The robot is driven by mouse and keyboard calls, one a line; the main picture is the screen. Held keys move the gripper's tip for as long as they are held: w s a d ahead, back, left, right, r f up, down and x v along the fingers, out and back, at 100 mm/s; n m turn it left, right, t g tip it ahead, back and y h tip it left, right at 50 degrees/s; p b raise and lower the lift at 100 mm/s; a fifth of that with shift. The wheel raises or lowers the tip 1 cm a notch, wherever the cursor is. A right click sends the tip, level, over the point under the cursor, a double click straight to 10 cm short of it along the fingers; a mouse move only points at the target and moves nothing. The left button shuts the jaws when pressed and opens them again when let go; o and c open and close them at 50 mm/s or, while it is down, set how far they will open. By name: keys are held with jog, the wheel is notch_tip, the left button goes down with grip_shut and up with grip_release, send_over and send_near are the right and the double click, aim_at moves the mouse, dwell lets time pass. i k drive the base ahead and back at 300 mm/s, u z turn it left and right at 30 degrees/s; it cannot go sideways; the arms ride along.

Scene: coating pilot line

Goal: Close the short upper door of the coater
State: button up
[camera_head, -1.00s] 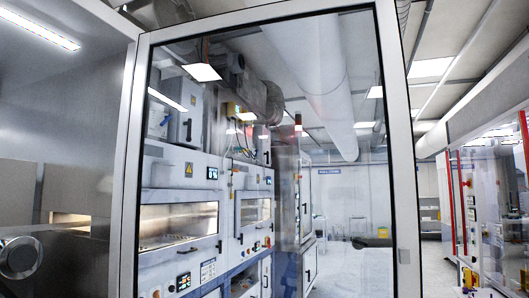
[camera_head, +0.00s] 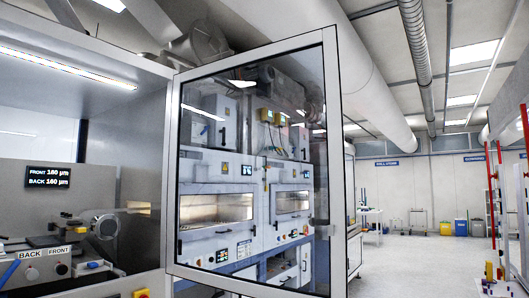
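The glass door (camera_head: 258,165) of the coater stands open in the middle of the head view. It has a pale frame and a dark-edged pane, is hinged at its left side, and swings out from the cabinet opening. A small handle or latch (camera_head: 322,221) shows on its right frame. The coater's open interior (camera_head: 60,170) is at the left, with a display reading FRONT 160 µm and BACK 160 µm. My gripper is not in view. Whether this door is the short upper one cannot be told, as its lower end is near the picture's bottom.
Inside the coater are a metal roller (camera_head: 106,224) and BACK and FRONT labelled controls. Machines with lit windows show in the pane. Open floor (camera_head: 425,265) lies to the right, with bins (camera_head: 461,228) by the far wall. Red posts (camera_head: 490,200) stand at the right edge.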

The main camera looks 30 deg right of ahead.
aim_at(326, 37)
jog(key=u, duration=0.1)
jog(key=k, duration=0.25)
jog(key=z, duration=1.6)
jog(key=i, duration=0.65)
jog(key=z, duration=0.05)
